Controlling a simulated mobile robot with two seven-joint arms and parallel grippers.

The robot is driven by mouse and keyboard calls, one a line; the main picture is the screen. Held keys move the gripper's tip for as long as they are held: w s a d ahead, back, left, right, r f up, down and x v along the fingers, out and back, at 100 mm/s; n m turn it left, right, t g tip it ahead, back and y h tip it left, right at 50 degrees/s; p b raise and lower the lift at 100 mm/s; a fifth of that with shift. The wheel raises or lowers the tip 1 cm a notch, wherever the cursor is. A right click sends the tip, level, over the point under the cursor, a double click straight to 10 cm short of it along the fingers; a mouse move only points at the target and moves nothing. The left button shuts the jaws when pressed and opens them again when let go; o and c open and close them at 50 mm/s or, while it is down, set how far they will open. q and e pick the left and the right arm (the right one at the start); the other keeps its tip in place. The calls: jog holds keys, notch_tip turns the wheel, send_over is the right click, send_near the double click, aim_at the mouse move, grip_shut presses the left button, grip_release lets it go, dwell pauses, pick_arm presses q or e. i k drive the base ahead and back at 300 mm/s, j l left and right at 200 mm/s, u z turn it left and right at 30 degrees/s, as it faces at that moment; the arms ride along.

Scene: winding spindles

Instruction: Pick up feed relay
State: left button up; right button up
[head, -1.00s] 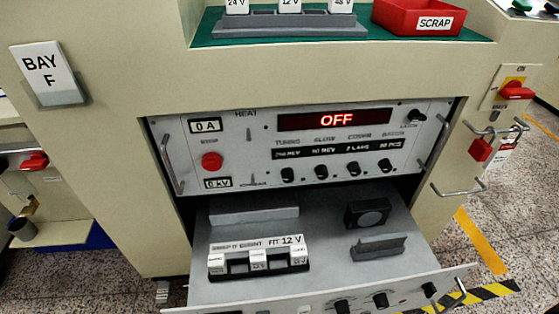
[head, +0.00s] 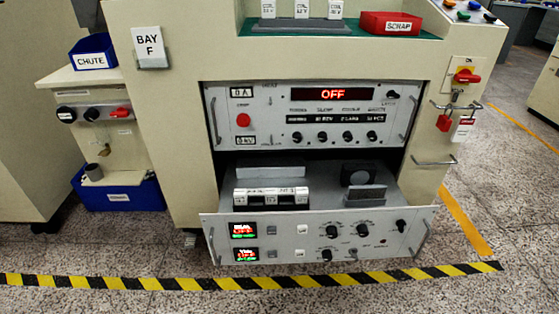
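Several white blocks, which look like relays, are in view. Three stand in a dark grey holder (head: 310,25) on the green top mat. In the earlier frame they read 24 V, 12 V and 48 V from left to right, so the middle block (head: 302,9) is the 12 V one. In the pulled-out drawer (head: 322,197), a black-and-white socket strip (head: 271,198) holds more white blocks with a gap between them. Its earlier label reads FIT 12 V. Neither of my grippers shows.
A red SCRAP tray (head: 391,23) stands right of the holder. The drawer juts out below a panel with a red OFF display (head: 333,94). A blue CHUTE bin (head: 94,52) is at left. A striped floor line (head: 130,282) crosses in front.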

aim_at(240, 194)
jog(key=i+j, duration=0.3)
jog(key=i+l+u, duration=0.35)
jog(key=i+j+z, duration=0.35)
jog(key=i+j, duration=0.05)
jog(key=j, duration=0.1)
